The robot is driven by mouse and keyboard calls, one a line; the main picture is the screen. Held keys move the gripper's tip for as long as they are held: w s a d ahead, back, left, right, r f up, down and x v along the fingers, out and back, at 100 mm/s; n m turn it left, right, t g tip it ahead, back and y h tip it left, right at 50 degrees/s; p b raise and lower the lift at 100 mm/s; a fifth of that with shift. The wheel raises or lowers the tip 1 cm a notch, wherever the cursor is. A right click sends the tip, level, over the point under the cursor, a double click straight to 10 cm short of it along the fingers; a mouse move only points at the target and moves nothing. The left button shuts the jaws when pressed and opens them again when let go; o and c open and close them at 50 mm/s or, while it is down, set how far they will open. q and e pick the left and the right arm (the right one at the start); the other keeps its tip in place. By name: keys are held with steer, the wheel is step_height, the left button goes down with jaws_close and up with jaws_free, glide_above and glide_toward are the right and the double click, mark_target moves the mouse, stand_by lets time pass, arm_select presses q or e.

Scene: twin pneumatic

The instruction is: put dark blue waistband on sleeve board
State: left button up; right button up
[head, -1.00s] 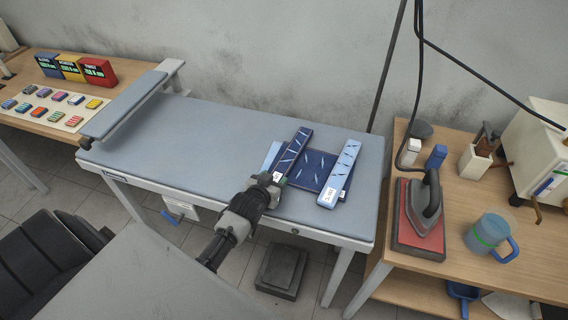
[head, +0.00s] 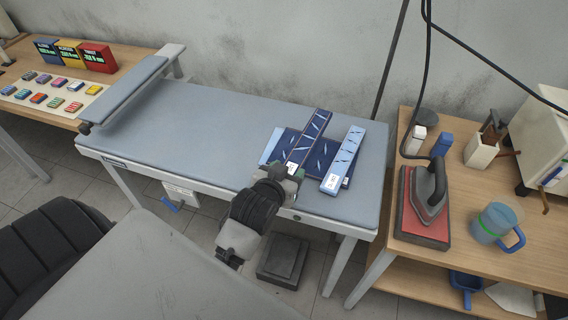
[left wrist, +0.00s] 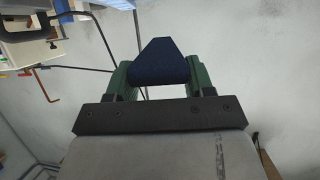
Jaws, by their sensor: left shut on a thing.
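The dark blue waistband (head: 312,134) is a long strip with light marks and a white tag, seen in the head view above the right part of the ironing table. My left gripper (head: 290,172) is shut on its near end. In the left wrist view the dark blue end (left wrist: 158,62) sits between the green fingers of my left gripper (left wrist: 160,78). Whether the strip touches the cloth below cannot be told. The sleeve board (head: 128,88) is a narrow grey padded board at the left end of the table, with nothing on it. My right gripper is not in view.
A light blue waistband (head: 345,157) and dark blue cloth (head: 318,160) lie on the ironing table (head: 200,135). The table's middle is clear. An iron (head: 430,192) and blue mug (head: 494,224) stand on the right bench; a black chair (head: 58,245) is at lower left.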

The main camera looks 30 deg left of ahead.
arm_select(q)
steer(key=s+d+r+m+h+b, duration=0.1)
steer(key=s+d+r+b, duration=0.15)
steer(key=s+d, duration=0.35)
steer(key=shift+n+y, duration=0.5)
steer(key=w+a+p, duration=0.1)
steer(key=w, duration=0.1)
steer(key=w+a+f, duration=0.1)
steer(key=a, duration=0.1)
steer(key=w+a+p, duration=0.1)
steer(key=w+a, duration=0.1)
steer(key=shift+w+a+f+p, duration=0.2)
steer(key=shift+w+f+p, duration=0.1)
steer(key=shift+f, duration=0.1)
steer(key=shift+s, duration=0.1)
steer(key=w+a+f, duration=0.2)
steer(key=a, duration=0.1)
steer(key=w+a+f+p, duration=0.1)
steer(key=w+a+f, duration=0.1)
steer(key=w, duration=0.1)
steer(key=w+a+f, duration=0.2)
steer(key=a+f, duration=0.1)
steer(key=shift+w+a+p, duration=0.35)
steer(key=shift+w, duration=0.05)
steer(key=shift+f+p, duration=0.7)
steer(key=shift+f, duration=1.15)
